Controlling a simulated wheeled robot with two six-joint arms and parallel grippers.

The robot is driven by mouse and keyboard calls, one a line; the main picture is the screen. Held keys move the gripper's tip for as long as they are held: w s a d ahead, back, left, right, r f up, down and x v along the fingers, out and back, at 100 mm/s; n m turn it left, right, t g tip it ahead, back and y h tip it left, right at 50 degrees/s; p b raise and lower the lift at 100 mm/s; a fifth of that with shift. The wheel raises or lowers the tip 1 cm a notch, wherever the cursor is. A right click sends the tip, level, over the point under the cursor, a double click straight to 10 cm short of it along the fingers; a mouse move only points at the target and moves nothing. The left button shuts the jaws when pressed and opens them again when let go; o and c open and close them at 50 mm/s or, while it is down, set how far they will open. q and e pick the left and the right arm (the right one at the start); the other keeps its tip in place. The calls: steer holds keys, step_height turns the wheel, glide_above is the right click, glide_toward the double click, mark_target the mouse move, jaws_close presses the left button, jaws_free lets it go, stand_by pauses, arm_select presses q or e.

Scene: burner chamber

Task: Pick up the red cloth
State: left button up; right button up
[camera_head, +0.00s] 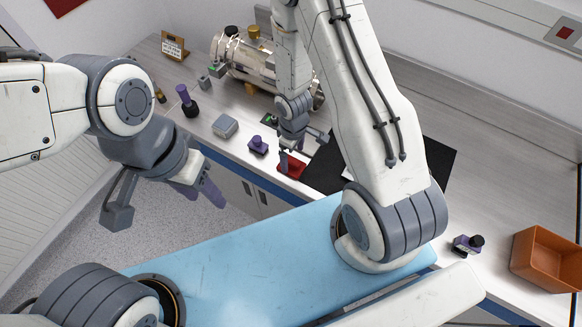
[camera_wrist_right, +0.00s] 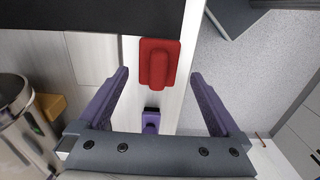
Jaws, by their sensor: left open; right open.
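The red cloth (camera_head: 291,168) lies at the front edge of the counter in the head view, beside a black mat. In the right wrist view the red cloth (camera_wrist_right: 158,64) is a folded pad with a raised ridge, ahead of and between my spread fingers. My right gripper (camera_head: 302,150) is open above the counter, close to the cloth and not holding it; its purple fingers (camera_wrist_right: 160,82) show in the wrist view. My left gripper (camera_head: 205,190) is over the floor in front of the counter, away from the cloth.
A purple-black object (camera_head: 258,146) and a grey block (camera_head: 225,126) stand along the counter edge. A metal cylinder chamber (camera_head: 245,58) is behind. The black mat (camera_head: 437,160) lies right of the cloth. An orange bin (camera_head: 548,258) is at far right.

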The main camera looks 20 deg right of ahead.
mark_target(291, 160)
steer(key=f+b, duration=0.1)
steer(key=f, duration=0.1)
steer(key=f+b, duration=0.1)
steer(key=f, duration=0.1)
steer(key=shift+w+a+b, duration=0.1)
steer(key=shift+w+b, duration=0.2)
steer(key=shift+f+b, duration=0.5)
steer(key=shift+r, duration=0.1)
steer(key=c, duration=1.2)
steer(key=shift+r, duration=0.15)
